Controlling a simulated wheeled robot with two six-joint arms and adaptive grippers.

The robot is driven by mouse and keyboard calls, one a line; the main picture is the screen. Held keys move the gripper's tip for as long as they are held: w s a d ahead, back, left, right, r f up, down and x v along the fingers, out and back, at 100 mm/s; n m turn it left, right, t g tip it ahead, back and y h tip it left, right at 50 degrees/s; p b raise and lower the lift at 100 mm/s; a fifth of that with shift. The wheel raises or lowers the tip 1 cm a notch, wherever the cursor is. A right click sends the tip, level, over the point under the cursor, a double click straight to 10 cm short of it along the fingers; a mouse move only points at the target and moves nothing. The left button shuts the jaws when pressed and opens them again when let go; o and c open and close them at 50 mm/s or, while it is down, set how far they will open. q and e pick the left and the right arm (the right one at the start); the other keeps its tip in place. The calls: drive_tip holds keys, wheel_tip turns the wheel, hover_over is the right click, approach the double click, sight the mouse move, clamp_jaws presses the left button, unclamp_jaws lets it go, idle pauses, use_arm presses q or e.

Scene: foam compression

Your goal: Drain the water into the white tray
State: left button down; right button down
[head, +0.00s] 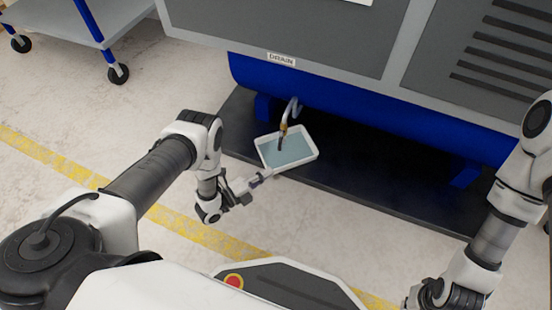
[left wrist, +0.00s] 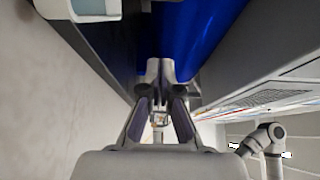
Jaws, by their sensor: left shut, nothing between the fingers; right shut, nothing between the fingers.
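The white tray (head: 268,160) sits on the dark base under the machine, with blue-grey water (head: 288,151) covering its floor. A grey drain hose (head: 294,108) hangs from the machine's blue underside. Its brass fitting (head: 284,127) and dark end point down over the tray. My left gripper (head: 264,176) is shut and empty at the tray's near left edge; I cannot tell whether it touches. The left wrist view shows its fingers (left wrist: 160,72) together, with part of the tray (left wrist: 95,18) at upper left. My right arm is at the right; its fingers are out of view.
The grey and blue machine (head: 300,35) with a DRAIN label (head: 281,59) overhangs the tray. A cart (head: 100,25) stands at upper left. The floor between, with a yellow line (head: 50,158), is clear.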

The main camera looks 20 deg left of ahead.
sight(280, 146)
use_arm(q)
drive_tip(key=b+x, duration=0.5)
drive_tip(key=x, duration=0.5)
drive_tip(key=a, duration=0.1)
drive_tip(key=a+b, duration=0.1)
drive_tip(key=a, duration=0.2)
drive_tip(key=shift+w+b, duration=0.3)
drive_tip(key=shift+b, duration=0.1)
drive_tip(key=shift+a+r, duration=0.1)
drive_tip(key=shift+a+p, duration=0.15)
drive_tip(key=shift+p, duration=0.45)
